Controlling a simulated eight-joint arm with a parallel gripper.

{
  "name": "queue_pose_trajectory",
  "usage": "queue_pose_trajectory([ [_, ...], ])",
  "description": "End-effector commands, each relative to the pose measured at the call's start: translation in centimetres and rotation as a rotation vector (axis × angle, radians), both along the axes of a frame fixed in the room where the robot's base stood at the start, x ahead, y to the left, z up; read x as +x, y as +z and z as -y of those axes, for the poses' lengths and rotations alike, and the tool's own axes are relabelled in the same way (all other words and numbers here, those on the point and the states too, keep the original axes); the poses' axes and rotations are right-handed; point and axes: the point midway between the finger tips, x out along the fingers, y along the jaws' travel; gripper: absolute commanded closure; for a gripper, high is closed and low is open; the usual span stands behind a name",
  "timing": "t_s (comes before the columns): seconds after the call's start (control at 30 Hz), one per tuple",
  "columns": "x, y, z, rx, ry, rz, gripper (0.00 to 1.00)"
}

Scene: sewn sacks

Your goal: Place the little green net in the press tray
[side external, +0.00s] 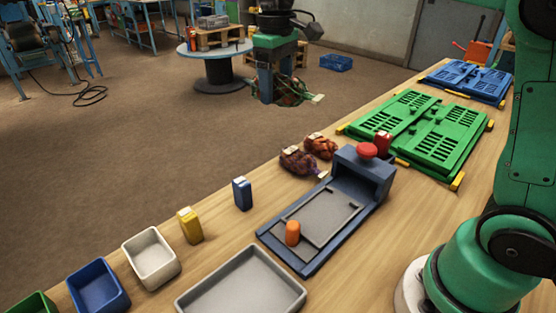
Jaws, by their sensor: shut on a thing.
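My gripper (274,91) hangs from the top middle of the side view, with a dark wrist and a green body. It is shut on the little green net (290,94), a small dark green mesh bag with a pale tag sticking out to the right. The fingers partly hide the net, which shows against the floor, apart from the press. The blue press (364,168), with a red knob on its raised end, lies on the wooden table. Its flat grey tray (327,213) faces up, with an orange cylinder (292,233) at the near end.
Two reddish net sacks (298,161) (320,146) lie beside the press. A blue container (242,194) and a yellow one (189,225) stand to the left, near small bins (151,257). A shallow grey tray (295,292) is in front. Green slotted panels (440,145) lie behind.

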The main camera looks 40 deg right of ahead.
Motion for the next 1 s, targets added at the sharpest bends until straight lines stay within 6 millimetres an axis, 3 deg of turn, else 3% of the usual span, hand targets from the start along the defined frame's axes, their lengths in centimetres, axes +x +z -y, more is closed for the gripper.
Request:
queue_pose_trajectory([
  [0.3, -7.4, 1.4, 0.0, -0.002, 0.788, 0.003, 0.94],
  [0.5, -10.7, 1.1, -0.1, -0.003, 1.159, 0.004, 0.94],
  [0.77, -11.9, -0.2, -0.1, -0.004, 1.327, 0.005, 0.94],
  [1.0, -12.0, -5.3, -0.1, -0.004, 1.328, 0.005, 0.94],
])
